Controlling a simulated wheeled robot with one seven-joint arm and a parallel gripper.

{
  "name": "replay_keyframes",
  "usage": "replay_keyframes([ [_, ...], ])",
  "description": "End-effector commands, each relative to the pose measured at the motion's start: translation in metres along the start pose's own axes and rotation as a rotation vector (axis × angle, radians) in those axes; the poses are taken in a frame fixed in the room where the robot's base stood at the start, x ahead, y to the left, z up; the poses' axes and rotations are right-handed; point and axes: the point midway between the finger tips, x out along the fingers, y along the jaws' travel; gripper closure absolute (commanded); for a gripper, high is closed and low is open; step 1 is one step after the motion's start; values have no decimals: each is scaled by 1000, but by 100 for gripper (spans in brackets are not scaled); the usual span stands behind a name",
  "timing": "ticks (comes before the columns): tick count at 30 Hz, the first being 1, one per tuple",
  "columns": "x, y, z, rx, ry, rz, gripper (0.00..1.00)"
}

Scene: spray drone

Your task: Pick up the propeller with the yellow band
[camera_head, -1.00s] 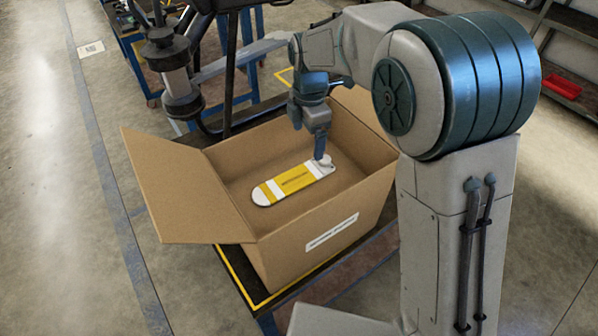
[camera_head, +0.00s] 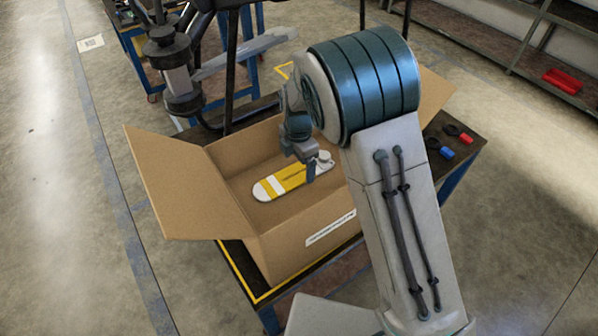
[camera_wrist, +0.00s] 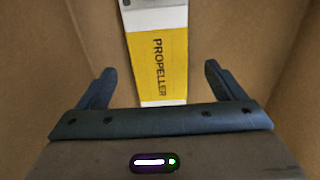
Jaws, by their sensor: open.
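The propeller with the yellow band (camera_head: 273,187) lies flat inside the open cardboard box (camera_head: 305,240). It is white with a wide yellow section. In the wrist view the propeller (camera_wrist: 160,65) shows the dark word PROPELLER on its yellow part, ahead of my gripper and roughly centred between the fingers. My gripper (camera_wrist: 158,85) is open and empty, with one finger on each side of the propeller's line. In the head view my gripper (camera_head: 310,178) is inside the box, above or beside the propeller's right part. I cannot tell the exact height gap.
The box walls stand close around my gripper, and a flap (camera_head: 178,185) sticks out at the left. The box sits on a dark table with a blue item (camera_head: 447,152) and a red item (camera_head: 466,138) at the right. A drone arm with a motor (camera_head: 178,75) stands behind.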

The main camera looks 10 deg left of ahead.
Motion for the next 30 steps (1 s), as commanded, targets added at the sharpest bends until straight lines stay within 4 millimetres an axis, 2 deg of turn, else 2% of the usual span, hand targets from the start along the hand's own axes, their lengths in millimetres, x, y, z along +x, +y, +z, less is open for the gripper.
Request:
replay_keyframes([
  [3,16,0,-1,0,0,-3,11],
  [6,24,0,0,0,0,-1,11],
  [14,27,0,0,0,0,1,11],
  [18,27,0,0,0,0,1,50],
  [19,27,0,0,0,0,1,58],
  [20,27,0,0,0,0,1,62],
  [30,24,1,0,0,0,2,62],
])
